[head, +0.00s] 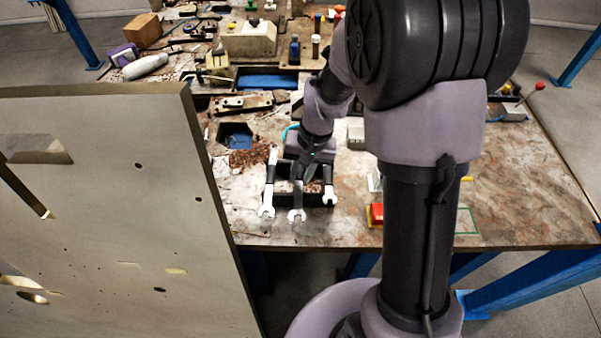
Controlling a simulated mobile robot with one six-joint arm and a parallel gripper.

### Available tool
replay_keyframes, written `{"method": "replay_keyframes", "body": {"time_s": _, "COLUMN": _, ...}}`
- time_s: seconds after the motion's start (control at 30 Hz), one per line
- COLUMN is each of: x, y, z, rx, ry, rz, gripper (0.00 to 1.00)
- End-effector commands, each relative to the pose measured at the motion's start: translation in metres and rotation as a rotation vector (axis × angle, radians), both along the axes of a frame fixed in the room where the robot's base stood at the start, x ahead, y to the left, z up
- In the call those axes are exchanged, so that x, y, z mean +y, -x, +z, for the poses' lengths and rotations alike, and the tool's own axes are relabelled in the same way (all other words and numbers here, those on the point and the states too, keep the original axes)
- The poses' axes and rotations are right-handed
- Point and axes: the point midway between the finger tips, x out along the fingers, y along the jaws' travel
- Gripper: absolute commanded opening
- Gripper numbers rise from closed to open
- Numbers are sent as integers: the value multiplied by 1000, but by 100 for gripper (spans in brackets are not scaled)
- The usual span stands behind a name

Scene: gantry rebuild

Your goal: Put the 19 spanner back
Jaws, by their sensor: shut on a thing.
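Three open-ended spanners lie side by side at a dark rack (314,200) near the front edge of the bench, their jaws toward me. The left spanner (267,211) and the right spanner (329,198) have pale heads. The middle spanner (297,214) looks greyer and reaches nearest the edge. My gripper (302,167) is low over the back of the rack, shut on a spanner that seems to be the middle one. The fingers are small and partly hidden by my wrist. Size marks are too small to read, and I cannot tell whether the held spanner touches the rack.
A large upright panel (110,220) with holes stands close at the left. Tools and boxes clutter the back. The bench's right side is mostly clear.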

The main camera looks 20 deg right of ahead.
Motion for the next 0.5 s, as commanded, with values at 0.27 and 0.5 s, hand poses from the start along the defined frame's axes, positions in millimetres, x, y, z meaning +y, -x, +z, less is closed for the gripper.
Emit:
{"method": "replay_keyframes", "body": {"time_s": 0.27, "x": 0, "y": 0, "z": -4, "rx": 0, "ry": 0, "rz": 0, "gripper": 0}}
{"method": "replay_keyframes", "body": {"time_s": 0.5, "x": 0, "y": 0, "z": -8, "rx": 0, "ry": 0, "rz": 0, "gripper": 0}}
